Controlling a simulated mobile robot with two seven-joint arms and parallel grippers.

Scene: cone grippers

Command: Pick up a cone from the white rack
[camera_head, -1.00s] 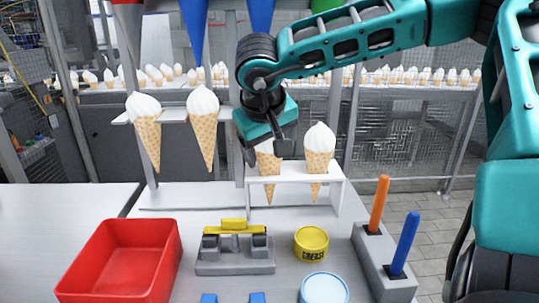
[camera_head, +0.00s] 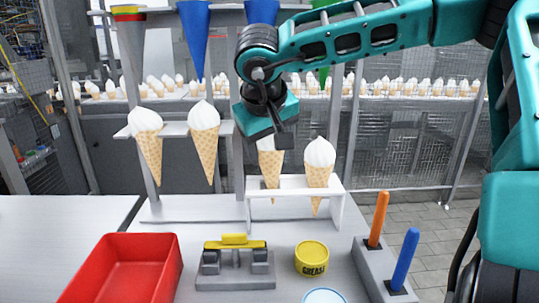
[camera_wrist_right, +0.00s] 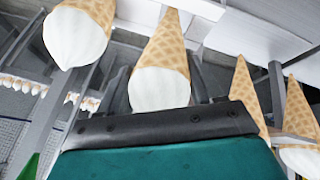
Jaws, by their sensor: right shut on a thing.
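The white rack (camera_head: 336,205) stands on the table and holds an upright ice-cream cone (camera_head: 319,160) at its right. My right gripper (camera_head: 272,138) points down over the rack's left place and is shut on another cone (camera_head: 270,165). In the right wrist view this held cone (camera_wrist_right: 160,60) sits between the two fingers, its white top towards the palm. Its tip still shows below the rack's top board, and its white top is mostly hidden by the gripper. My left gripper is not in view.
Two more cones (camera_head: 146,140) (camera_head: 204,140) hang in a higher shelf to the left. In front are a red bin (camera_head: 120,270), a grey fixture with a yellow bar (camera_head: 235,255), a yellow grease tin (camera_head: 312,258) and a grey holder with orange and blue handles (camera_head: 385,275).

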